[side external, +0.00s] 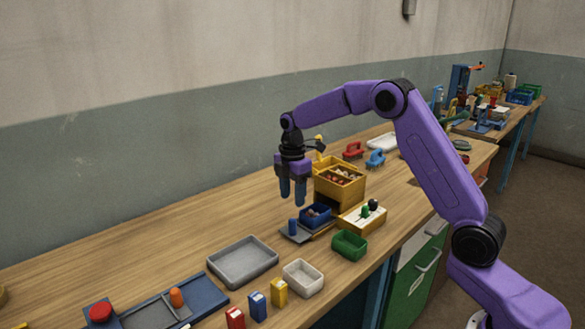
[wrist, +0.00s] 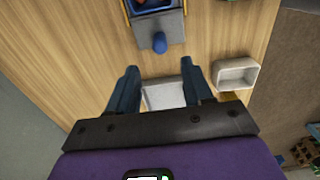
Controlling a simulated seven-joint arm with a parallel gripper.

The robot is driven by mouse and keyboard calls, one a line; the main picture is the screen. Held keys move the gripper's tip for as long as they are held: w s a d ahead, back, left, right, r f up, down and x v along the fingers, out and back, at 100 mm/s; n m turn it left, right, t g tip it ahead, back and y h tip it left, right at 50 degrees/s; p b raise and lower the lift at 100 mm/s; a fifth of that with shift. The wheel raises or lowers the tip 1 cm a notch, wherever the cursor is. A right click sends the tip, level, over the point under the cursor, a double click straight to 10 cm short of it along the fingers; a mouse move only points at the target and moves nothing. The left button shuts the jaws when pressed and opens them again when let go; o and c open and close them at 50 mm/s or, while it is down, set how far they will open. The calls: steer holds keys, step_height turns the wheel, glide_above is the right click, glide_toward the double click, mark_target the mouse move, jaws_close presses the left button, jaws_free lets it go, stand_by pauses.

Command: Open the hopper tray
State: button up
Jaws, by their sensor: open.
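The yellow hopper (side external: 352,190) stands on the bench with small brown pieces in its top. A blue tray (side external: 326,218) holding small pieces sits at its lower front; its edge also shows at the top of the wrist view (wrist: 128,12). A grey plate (side external: 299,238) with an upright blue knob (side external: 293,227) lies in front of the tray. The knob also shows in the wrist view (wrist: 160,43). My gripper (side external: 293,201) is open and empty, pointing down above the bench, apart from the knob. Its two fingers (wrist: 158,70) show in the wrist view.
A grey tray (side external: 243,282) and a pale bin (side external: 303,291) stand nearer the front. A green bin (side external: 349,257) and a pale block with green and black knobs (side external: 346,221) stand right of the blue tray. Bare wood lies to the left.

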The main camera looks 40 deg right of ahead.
step_height(320, 180, up, 8)
stand_by(0.5)
steer(key=s+a+m, duration=0.1)
steer(key=s+a, duration=0.5)
steer(key=s, duration=0.4)
steer(key=s+a+m, duration=0.2)
steer(key=s+a, duration=0.4)
steer(key=s, duration=0.4)
steer(key=s+d+f+m, duration=0.1)
steer(key=s+d+f, duration=0.1)
steer(key=s, duration=0.8)
steer(key=s+d+f+m, duration=0.1)
steer(key=s+d+f, duration=0.1)
steer(key=s, duration=0.9)
steer(key=shift+d+f, duration=0.25)
steer(key=shift+d, duration=0.1)
